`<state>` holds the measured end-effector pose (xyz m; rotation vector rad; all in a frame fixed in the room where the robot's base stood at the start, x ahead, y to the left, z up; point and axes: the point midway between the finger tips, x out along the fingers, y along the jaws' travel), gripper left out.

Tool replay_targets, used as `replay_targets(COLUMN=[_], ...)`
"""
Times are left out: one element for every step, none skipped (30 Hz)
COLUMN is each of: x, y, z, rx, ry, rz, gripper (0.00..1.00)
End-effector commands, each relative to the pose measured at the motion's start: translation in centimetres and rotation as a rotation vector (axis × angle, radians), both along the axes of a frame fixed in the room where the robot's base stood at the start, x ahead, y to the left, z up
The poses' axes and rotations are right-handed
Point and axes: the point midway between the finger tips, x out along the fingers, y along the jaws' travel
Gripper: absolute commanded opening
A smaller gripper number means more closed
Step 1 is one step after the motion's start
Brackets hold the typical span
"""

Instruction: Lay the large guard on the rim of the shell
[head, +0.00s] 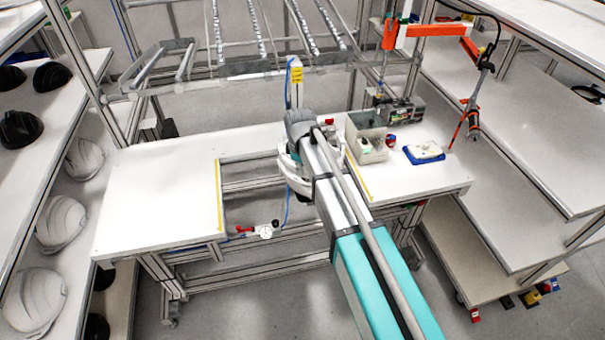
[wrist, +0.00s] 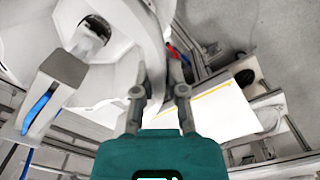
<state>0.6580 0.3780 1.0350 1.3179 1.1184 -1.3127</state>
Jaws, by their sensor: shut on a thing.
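In the wrist view my gripper (wrist: 158,78) is shut on a white curved piece, the large guard (wrist: 153,45), which runs up between the two fingers. The white helmet shell (wrist: 99,77) lies just left of the guard, with a dark opening near its top. I cannot tell whether guard and shell touch. In the head view white curved parts (head: 289,170) show beside the end of my arm, over the gap in the table. There my arm hides the fingers, and I cannot separate guard from shell.
The white worktable (head: 165,195) is mostly bare on the left. On its right part stand a grey bin (head: 366,138) and a blue-and-white item (head: 424,152). Shelves with white shells (head: 62,222) flank the left. A metal frame (head: 245,68) stands behind.

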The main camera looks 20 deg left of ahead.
Motion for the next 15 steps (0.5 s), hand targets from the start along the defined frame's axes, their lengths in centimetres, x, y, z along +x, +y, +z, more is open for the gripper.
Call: replay_targets(x=[0.5,0.7,0.8,0.6,0.6,0.6,0.6,0.6,0.6,0.6,0.6,0.6,0.6,0.6,0.6], y=[0.3,0.4,0.5,0.4,0.3,0.3,0.3,0.3,0.3,0.3,0.3,0.3,0.3,0.3,0.3], z=[-0.4,-0.5,-0.8,-1.2,-1.4,-1.7,-1.9,-2.0,-2.2,-2.4,-2.5,-2.6,-2.6,-2.7,-2.7], rx=[0.000,0.000,0.000,0.000,0.000,0.000,0.000,0.000,0.000,0.000,0.000,0.000,0.000,0.000,0.000], ry=[0.000,0.000,0.000,0.000,0.000,0.000,0.000,0.000,0.000,0.000,0.000,0.000,0.000,0.000,0.000], rz=[0.000,0.000,0.000,0.000,0.000,0.000,0.000,0.000,0.000,0.000,0.000,0.000,0.000,0.000,0.000], gripper=[0.00,0.00,0.00,0.00,0.00,0.00,0.00,0.00,0.00,0.00,0.00,0.00,0.00,0.00,0.00])
